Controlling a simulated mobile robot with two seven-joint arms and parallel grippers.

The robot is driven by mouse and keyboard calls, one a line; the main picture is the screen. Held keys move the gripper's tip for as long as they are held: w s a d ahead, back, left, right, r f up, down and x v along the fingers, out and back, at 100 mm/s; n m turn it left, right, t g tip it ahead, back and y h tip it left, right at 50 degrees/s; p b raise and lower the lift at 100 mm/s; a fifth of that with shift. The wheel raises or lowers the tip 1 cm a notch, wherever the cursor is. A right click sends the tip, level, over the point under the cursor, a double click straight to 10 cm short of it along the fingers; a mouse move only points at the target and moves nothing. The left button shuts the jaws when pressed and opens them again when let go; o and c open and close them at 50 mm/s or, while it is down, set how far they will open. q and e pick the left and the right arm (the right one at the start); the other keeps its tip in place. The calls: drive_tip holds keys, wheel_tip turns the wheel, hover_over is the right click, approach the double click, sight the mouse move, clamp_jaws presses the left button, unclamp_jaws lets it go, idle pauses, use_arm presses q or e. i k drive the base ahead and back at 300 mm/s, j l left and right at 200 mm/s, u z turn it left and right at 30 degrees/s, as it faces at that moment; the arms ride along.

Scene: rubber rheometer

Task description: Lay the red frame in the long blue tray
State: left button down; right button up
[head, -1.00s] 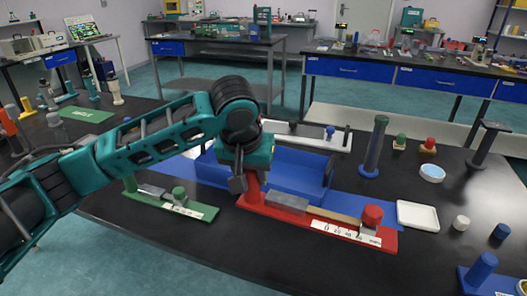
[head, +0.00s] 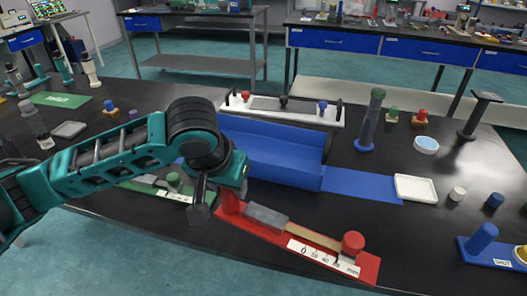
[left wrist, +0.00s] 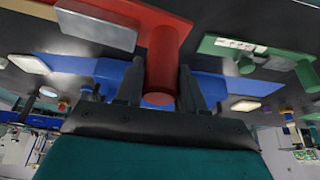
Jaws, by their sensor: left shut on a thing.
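The red frame (head: 265,234) is a long red bar with a grey block, a white scale strip and a red knob at its right end. My left gripper (head: 214,196) is shut on the red post at its left end; in the left wrist view the post (left wrist: 163,60) sits between both fingers. The frame is in front of the long blue tray (head: 275,152), outside it. The tray has raised walls and looks empty in its visible part; my arm hides its left end. I cannot tell how far the frame is above the table. My right gripper is out of view.
A smaller green frame (head: 150,188) lies left of my gripper. A flat blue mat (head: 360,186) and a white dish (head: 415,188) are right of the tray. A white rack (head: 250,106) stands behind it, and a dark column (head: 370,122) stands behind the mat.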

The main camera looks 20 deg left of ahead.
sight(265, 147)
drive_tip(key=j+z, duration=0.45)
drive_tip(key=j, duration=0.4)
drive_tip(key=j+z, duration=0.5)
drive_tip(key=j, duration=0.4)
